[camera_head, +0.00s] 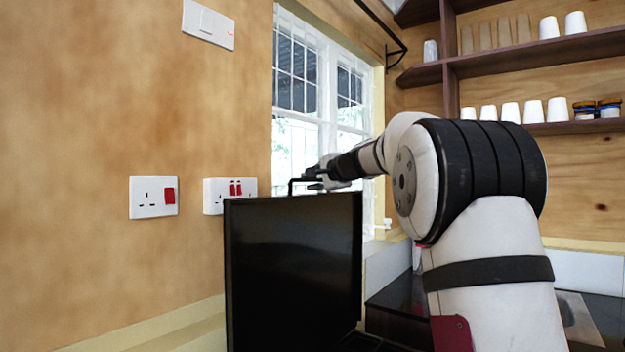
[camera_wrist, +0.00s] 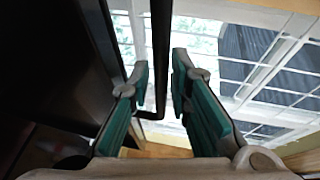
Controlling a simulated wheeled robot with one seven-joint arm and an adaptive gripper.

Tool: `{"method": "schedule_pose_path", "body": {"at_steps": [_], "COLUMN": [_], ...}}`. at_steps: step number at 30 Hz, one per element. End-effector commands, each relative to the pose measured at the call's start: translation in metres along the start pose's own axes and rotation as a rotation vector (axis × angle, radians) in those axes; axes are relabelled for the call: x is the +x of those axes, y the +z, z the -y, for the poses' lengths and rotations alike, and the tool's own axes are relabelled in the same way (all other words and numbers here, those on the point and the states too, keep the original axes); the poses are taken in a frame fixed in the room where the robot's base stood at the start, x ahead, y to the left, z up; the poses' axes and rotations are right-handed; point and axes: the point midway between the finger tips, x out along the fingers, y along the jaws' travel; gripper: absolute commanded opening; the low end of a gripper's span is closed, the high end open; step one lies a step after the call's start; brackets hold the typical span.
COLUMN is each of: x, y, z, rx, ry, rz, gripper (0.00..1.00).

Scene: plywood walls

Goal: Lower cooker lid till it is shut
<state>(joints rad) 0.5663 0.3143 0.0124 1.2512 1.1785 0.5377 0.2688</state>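The cooker lid (camera_head: 293,270) is a black panel standing upright in the head view, with a thin black bar handle (camera_head: 291,186) at its top edge. In the wrist view the dark lid (camera_wrist: 55,60) fills the left side, and the handle (camera_wrist: 161,60) runs down between the two fingers. My gripper (camera_head: 318,180) is at the top of the lid by the handle. In the wrist view my gripper (camera_wrist: 160,88) has its teal-padded fingers apart, one on each side of the handle, with gaps showing. The cooker top below is mostly hidden.
A window (camera_head: 318,90) is behind the lid. Wall sockets (camera_head: 153,197) are on the left wall. Shelves with white cups (camera_head: 530,111) are at the right. A dark counter (camera_head: 600,312) lies behind my arm.

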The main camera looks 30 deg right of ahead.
Motion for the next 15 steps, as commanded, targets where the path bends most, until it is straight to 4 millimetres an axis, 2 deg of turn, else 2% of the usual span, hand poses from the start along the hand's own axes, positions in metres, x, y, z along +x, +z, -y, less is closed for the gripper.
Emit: {"method": "schedule_pose_path", "body": {"at_steps": [11, 13, 15], "x": [0.005, 0.005, 0.0049], "y": [0.0005, 0.0005, 0.0004], "z": [-0.0002, -0.0002, -0.0003], "rx": [0.0, 0.0, 0.0], "ry": [0.0, 0.0, 0.0], "rz": [0.0, 0.0, 0.0], "gripper": [0.18, 0.02, 0.0]}}
